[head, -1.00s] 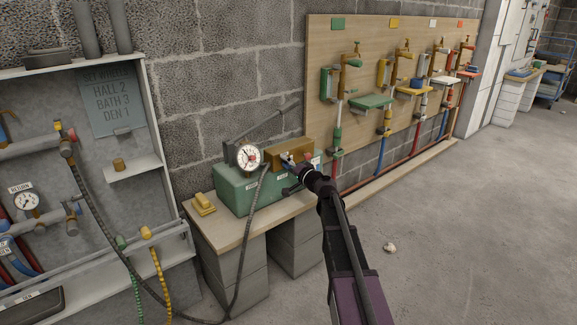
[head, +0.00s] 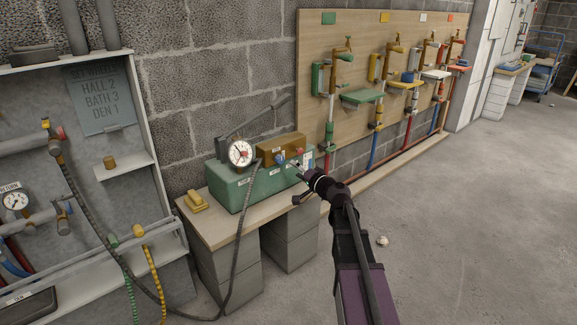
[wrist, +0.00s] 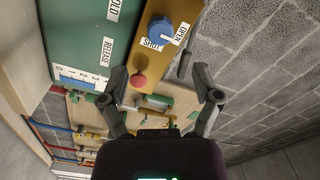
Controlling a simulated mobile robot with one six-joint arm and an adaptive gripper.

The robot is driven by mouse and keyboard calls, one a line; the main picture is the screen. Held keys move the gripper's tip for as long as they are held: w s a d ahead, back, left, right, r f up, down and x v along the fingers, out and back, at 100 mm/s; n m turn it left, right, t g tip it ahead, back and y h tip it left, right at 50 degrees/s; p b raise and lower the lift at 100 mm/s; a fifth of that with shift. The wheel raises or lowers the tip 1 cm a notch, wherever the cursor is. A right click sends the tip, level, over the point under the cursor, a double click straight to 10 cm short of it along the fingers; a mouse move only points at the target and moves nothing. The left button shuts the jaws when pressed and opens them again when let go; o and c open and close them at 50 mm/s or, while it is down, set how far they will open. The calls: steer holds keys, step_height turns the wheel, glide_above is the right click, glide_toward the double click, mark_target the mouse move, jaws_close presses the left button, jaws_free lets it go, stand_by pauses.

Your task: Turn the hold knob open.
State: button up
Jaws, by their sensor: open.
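A green pump box (head: 236,190) stands on the bench, with a brass block (head: 270,151) on top. The blue knob (head: 281,160) sits on the block's front; in the wrist view this blue knob (wrist: 159,29) lies beside the HOLD label, with SHUT and OPEN labels at its edge. Its exact setting is hard to read. A red knob (wrist: 138,81) sits by the RELEASE label. My gripper (head: 304,177) is open and empty, in front of the block and apart from the blue knob. In the wrist view my gripper's fingers (wrist: 161,84) are spread wide, the left fingertip near the red knob.
A round gauge (head: 240,153) and a dark hose are at the box's left. A yellow item (head: 195,201) lies on the bench (head: 246,230). A wooden board (head: 350,65) with taps and pipes stands behind to the right. The floor at right is mostly clear.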

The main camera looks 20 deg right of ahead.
steer(key=shift+v, duration=1.65)
steer(key=shift+a, duration=0.1)
steer(key=s+a+f+n+g+p, duration=0.5)
steer(key=s+a+f+n+g, duration=0.25)
steer(key=s+a+g, duration=0.4)
steer(key=s+d+f+g+h+p, duration=0.1)
steer(key=s+g+h+p, duration=0.1)
steer(key=s+h, duration=0.35)
steer(key=s+d+f+g+h+p, duration=0.1)
steer(key=s+f+g+h+p, duration=0.15)
steer(key=s, duration=0.65)
step_height(320, 180, up, 39)
steer(key=p, duration=3.6)
steer(key=shift+a+f+p, duration=0.15)
steer(key=shift+p, duration=0.25)
